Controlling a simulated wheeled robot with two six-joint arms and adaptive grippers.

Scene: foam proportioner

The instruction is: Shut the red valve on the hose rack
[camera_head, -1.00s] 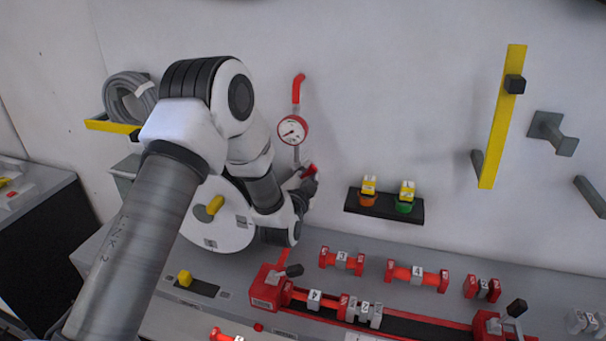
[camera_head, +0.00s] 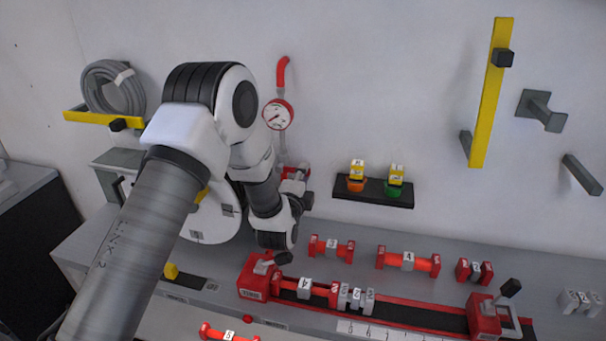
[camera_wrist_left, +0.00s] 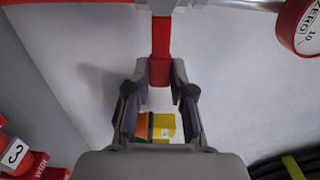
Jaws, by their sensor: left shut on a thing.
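The red valve handle (camera_wrist_left: 160,50) runs down from a pipe fitting at the top of the left wrist view, its end between my fingertips. My left gripper (camera_wrist_left: 158,85) is shut on it from both sides. In the head view my left gripper (camera_head: 296,186) is at the wall below the round gauge (camera_head: 278,115), beside the pipe. A bit of red (camera_head: 290,172) shows there, mostly hidden by my fingers and wrist. The gauge also shows at the right of the wrist view (camera_wrist_left: 302,25). My right gripper is not in view.
A small black shelf (camera_head: 372,200) with orange and green pieces is right of the gripper. A grey bench (camera_head: 400,241) with red couplings lies below. A coiled hose (camera_head: 113,88) hangs at left.

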